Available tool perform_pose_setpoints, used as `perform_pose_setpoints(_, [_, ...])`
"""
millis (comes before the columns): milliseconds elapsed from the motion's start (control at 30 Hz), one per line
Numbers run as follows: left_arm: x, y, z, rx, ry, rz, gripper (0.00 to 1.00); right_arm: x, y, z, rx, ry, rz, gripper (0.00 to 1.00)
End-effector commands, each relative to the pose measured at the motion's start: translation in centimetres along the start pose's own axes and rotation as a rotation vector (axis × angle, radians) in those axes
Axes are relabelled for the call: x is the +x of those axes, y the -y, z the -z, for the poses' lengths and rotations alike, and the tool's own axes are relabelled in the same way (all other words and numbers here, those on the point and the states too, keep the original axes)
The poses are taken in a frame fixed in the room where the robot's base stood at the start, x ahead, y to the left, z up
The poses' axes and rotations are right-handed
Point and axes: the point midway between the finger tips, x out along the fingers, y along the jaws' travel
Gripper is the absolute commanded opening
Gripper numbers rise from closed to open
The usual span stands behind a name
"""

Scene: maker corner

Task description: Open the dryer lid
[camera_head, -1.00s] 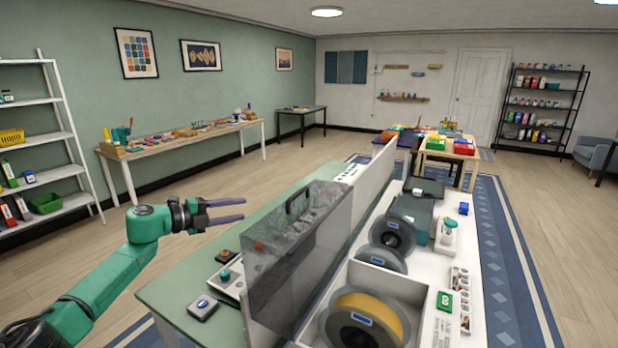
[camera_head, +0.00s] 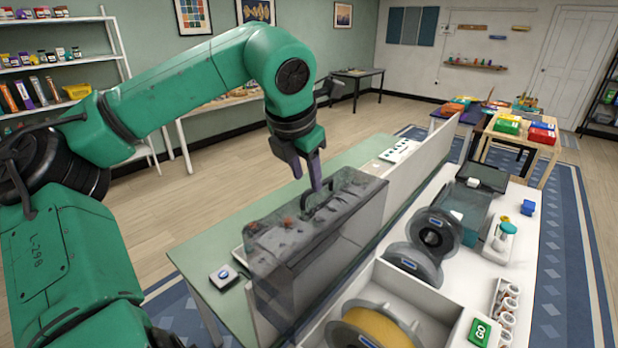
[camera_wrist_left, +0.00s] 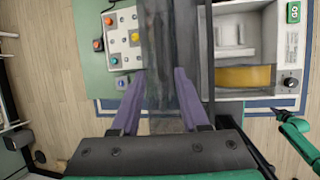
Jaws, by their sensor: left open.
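The green bench top (camera_head: 215,250) left of the dryer is mostly clear.

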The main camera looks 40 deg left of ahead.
Motion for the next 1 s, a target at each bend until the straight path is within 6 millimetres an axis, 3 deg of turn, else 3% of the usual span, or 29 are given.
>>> perform_pose_setpoints(200, [2.9, 0.0, 0.0, 0.001, -0.001, 0.001, 0.45, -0.9, -0.6, 1.5, -0.001, -0.025, -0.008, 0.0])
perform_pose_setpoints(433, [3.2, 0.0, 0.0, 0.0, 0.0, 0.001, 0.45, -0.8, -0.6, 1.1, 0.0, -0.019, -0.008, 0.0])
perform_pose_setpoints(467, [3.2, 0.0, 0.0, 0.0, 0.0, 0.001, 0.41, -0.8, -0.6, 1.0, 0.0, -0.017, -0.008, 0.0])
perform_pose_setpoints(567, [3.1, 0.0, 0.0, 0.0, 0.0, 0.001, 0.03, -0.8, -0.6, 0.9, 0.0, -0.015, -0.008, 0.0])
perform_pose_setpoints(600, [3.1, 0.0, 0.0, 0.0, 0.0, 0.001, 0.0, -0.8, -0.6, 0.9, 0.001, -0.015, -0.008, 0.0])
perform_pose_setpoints(1000, [3.1, 0.0, -0.1, -0.001, 0.002, 0.001, 0.0, -0.8, -0.7, 0.8, 0.001, -0.013, -0.009, 0.0])
